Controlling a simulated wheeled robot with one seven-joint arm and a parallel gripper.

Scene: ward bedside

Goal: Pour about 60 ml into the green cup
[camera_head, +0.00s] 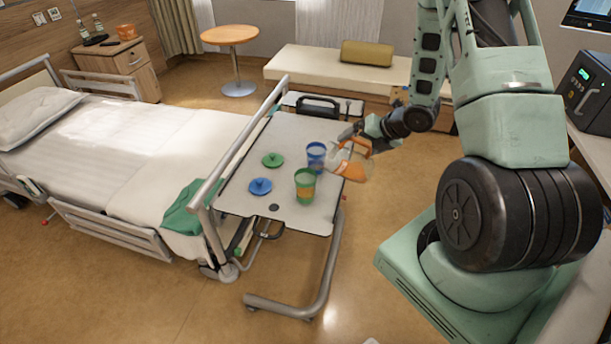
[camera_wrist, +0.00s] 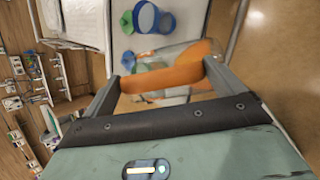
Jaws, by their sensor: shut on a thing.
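The green cup (camera_head: 306,187) stands upright on the overbed table (camera_head: 230,201), near its front right, with an orange band around it. The blue cup (camera_head: 316,155) stands behind it. My gripper (camera_head: 357,135) is shut on the orange handle of a clear jug (camera_head: 350,165) at the table's right edge. The jug seems tilted, its clear part beside the blue cup; I cannot tell whether they touch. In the wrist view, the orange handle (camera_wrist: 165,78) lies between my fingers, and the blue cup (camera_wrist: 147,17) shows beyond. The liquid level is not clear, and no stream shows.
A green lid (camera_head: 273,160) and a blue lid (camera_head: 260,186) lie on the table, left of the cups. A bed rail (camera_head: 240,140) runs along the table's left side, by the bed (camera_head: 130,135). A black-handled item (camera_head: 318,105) is at the far end.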

